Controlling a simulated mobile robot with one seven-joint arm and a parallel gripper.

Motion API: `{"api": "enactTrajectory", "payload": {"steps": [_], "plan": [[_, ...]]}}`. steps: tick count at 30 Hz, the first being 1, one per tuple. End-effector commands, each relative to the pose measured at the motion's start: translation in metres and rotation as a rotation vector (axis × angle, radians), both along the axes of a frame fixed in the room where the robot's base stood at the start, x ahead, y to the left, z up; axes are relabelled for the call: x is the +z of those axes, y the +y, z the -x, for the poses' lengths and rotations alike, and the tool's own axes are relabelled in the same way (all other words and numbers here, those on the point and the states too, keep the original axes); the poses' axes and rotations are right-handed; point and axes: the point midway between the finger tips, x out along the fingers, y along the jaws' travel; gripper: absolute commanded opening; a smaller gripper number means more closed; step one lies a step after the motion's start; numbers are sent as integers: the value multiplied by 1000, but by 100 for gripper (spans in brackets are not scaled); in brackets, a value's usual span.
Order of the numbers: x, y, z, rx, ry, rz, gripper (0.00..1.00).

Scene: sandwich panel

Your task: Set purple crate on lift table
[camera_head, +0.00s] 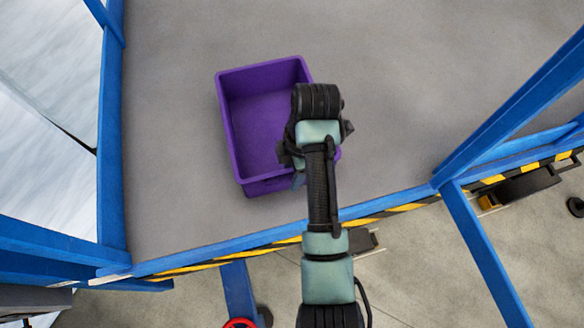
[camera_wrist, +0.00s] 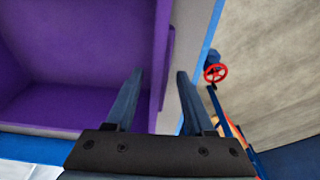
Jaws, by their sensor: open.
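The purple crate (camera_head: 259,118) is open-topped and empty where its inside shows. It appears to rest upright on the grey top of the lift table (camera_head: 420,90), near the table's front edge. My gripper (camera_head: 298,178) is over the crate's front right part, and my arm hides some of its right wall. In the wrist view my gripper (camera_wrist: 159,82) is open with nothing clamped. The crate's wall (camera_wrist: 160,50) shows between the two fingers, the left finger towards the crate's inside. Whether the fingers touch the wall cannot be told.
Blue frame bars (camera_head: 112,130) stand at the left and more blue bars (camera_head: 510,110) at the right. A yellow-black striped edge (camera_head: 390,210) runs along the front. A red handwheel (camera_wrist: 215,73) is below the edge. The table top right of the crate is clear.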

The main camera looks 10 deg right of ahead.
Motion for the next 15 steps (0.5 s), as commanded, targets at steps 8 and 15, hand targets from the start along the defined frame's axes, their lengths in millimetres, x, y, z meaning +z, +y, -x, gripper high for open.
{"api": "enactTrajectory", "payload": {"steps": [8, 15], "plan": [[18, -3, -2, -1, -6, 2, 54], [68, -10, -2, -2, -1, 1, 54]]}}
